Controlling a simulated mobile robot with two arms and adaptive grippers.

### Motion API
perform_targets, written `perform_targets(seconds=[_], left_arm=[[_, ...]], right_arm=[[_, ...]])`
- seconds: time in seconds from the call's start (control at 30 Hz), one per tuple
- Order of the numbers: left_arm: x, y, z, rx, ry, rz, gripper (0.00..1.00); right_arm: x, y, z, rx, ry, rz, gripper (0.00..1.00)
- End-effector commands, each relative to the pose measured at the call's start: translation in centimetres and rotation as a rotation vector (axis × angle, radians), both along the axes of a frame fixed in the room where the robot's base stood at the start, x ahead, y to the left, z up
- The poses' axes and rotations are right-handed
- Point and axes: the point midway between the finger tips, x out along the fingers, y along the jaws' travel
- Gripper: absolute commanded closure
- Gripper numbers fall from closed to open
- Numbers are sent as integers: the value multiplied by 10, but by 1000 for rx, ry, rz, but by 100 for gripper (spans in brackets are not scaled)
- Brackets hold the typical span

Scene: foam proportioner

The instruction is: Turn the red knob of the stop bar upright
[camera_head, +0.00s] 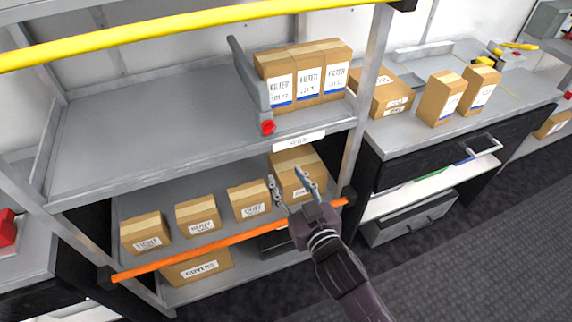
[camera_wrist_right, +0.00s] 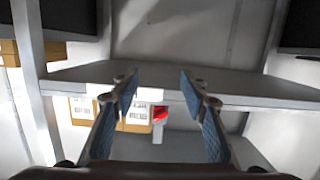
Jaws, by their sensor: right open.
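The stop bar (camera_head: 250,82) is a grey bar on the upper shelf, just left of the filter boxes. Its red knob (camera_head: 267,127) sits at the bar's near end, by the shelf's front edge. The knob also shows in the wrist view (camera_wrist_right: 160,112), between and beyond my right fingers; its exact turn is too small to tell. My right gripper (camera_head: 285,178) is open and empty, in front of the lower shelf, below the knob and apart from it in the head view. Its two blue-padded fingers are spread in the wrist view (camera_wrist_right: 158,80). My left gripper is out of view.
Several filter boxes (camera_head: 304,75) stand right of the bar. The upper shelf (camera_head: 150,120) is bare to its left. Labelled boxes (camera_head: 197,218) fill the lower shelf, behind an orange bar (camera_head: 230,240). A yellow bar (camera_head: 180,24) crosses above. A counter (camera_head: 420,135) stands at right.

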Motion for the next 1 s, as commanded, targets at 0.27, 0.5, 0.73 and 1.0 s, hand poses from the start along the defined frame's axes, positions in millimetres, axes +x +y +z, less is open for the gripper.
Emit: perform_targets(seconds=[0.27,0.5,0.73,1.0], left_arm=[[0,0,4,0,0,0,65],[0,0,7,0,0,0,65],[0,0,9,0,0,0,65],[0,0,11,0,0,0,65]], right_arm=[[-1,-7,-56,-45,94,-5,59],[-6,-16,-103,-79,172,-9,59],[-15,-26,-146,-109,246,-13,59],[-25,-34,-181,-131,307,-16,59]])
